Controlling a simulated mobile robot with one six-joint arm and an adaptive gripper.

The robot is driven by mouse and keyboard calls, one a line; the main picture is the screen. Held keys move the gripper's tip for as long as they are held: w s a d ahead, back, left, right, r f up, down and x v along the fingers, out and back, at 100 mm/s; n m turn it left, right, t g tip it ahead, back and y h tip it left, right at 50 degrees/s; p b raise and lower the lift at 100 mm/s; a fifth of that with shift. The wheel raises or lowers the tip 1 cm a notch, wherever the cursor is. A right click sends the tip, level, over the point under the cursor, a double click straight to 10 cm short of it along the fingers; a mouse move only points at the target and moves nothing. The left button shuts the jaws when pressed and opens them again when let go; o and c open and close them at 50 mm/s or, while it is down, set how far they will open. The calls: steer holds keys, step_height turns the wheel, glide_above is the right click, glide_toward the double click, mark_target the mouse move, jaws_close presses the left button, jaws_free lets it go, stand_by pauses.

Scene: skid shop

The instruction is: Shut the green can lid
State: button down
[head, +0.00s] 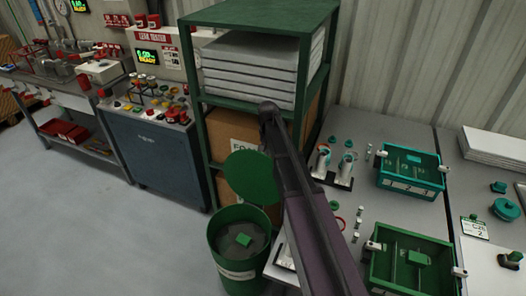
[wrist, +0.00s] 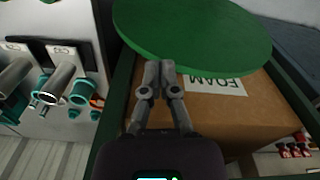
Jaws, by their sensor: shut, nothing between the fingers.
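The green can (head: 238,268) stands on the floor beside the green shelf, with a small green piece (head: 243,240) inside. Its round green lid (head: 252,178) is open and stands tilted up above the can's back rim. The lid (wrist: 195,32) fills the top of the wrist view. My gripper (wrist: 159,68) is shut and empty, its fingertips right at the lid's near edge. I cannot tell whether they touch it.
A green shelf (head: 203,110) holds white slabs and a cardboard box (wrist: 225,110) marked FOAM. At right, a grey workbench (head: 372,130) carries a teal bin (head: 410,186), a green bin (head: 385,272) and metal fittings. Open floor (head: 110,230) lies left of the can.

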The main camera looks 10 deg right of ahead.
steer(key=w+m, duration=0.2)
steer(key=w, duration=0.8)
steer(key=shift+w+d+r, duration=0.25)
steer(key=shift+w+d, duration=0.1)
steer(key=shift+f, duration=0.2)
step_height(320, 180, down, 10)
steer(key=b, duration=0.9)
steer(key=shift+r+b, duration=0.2)
steer(key=shift+b, duration=0.1)
steer(key=shift+w, duration=0.1)
